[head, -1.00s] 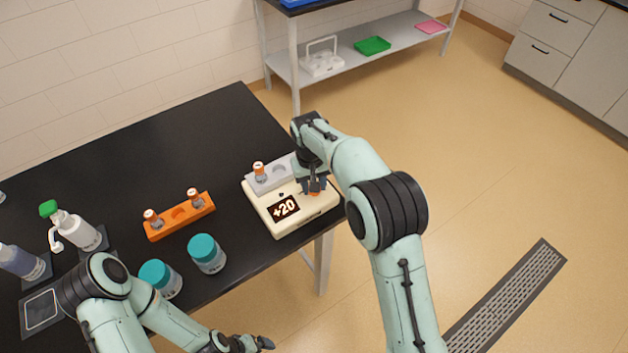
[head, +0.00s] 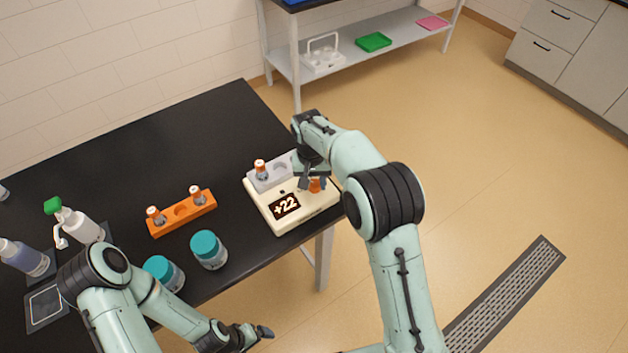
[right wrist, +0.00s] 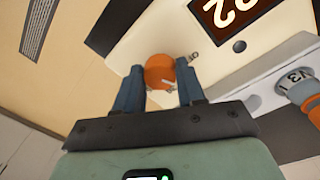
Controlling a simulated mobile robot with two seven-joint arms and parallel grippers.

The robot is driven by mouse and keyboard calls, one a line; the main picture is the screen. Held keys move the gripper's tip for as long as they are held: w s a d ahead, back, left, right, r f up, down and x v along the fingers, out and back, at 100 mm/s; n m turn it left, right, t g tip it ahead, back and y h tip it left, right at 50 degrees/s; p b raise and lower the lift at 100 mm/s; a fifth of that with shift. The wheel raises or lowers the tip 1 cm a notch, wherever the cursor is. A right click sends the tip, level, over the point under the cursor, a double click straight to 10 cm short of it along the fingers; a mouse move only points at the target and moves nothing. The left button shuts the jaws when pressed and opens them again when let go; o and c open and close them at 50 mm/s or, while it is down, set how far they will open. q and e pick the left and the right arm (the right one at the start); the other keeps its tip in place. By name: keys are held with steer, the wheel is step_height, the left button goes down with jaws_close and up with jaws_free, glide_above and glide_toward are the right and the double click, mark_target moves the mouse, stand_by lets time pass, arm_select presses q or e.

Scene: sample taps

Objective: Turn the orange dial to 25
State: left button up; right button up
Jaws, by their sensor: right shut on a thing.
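The orange dial (head: 315,185) sits on the top of the cream device (head: 306,205) at the table's right end. The device's display (head: 285,206) reads +22. My right gripper (head: 313,182) is over the device with its fingers at the dial. In the right wrist view the orange dial (right wrist: 160,71) lies between the two fingertips of my right gripper (right wrist: 158,85), which is shut on it. My left gripper (head: 262,333) is low in the head view, off the table's front edge; its finger gap is not clear.
A grey rack (head: 270,179) with an orange-capped vial (head: 260,168) is at the device's back. An orange rack (head: 181,214) with two vials, teal-lidded jars (head: 208,250) and bottles (head: 80,224) stand to the left. The back of the black table is clear.

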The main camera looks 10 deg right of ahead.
mark_target(311, 185)
steer(key=o, duration=1.1)
steer(key=shift+c, duration=0.2)
arm_select(q)
steer(key=w+r, duration=0.1)
steer(key=w+r+p, duration=0.1)
steer(key=shift+w+r+p, duration=0.1)
steer(key=shift+w+p, duration=0.2)
arm_select(e)
step_height(311, 185, up, 13)
steer(key=shift+a+r, duration=0.2)
steer(key=shift+a, duration=0.2)
arm_select(q)
steer(key=shift+s, duration=0.1)
arm_select(e)
steer(key=shift+f, duration=0.1)
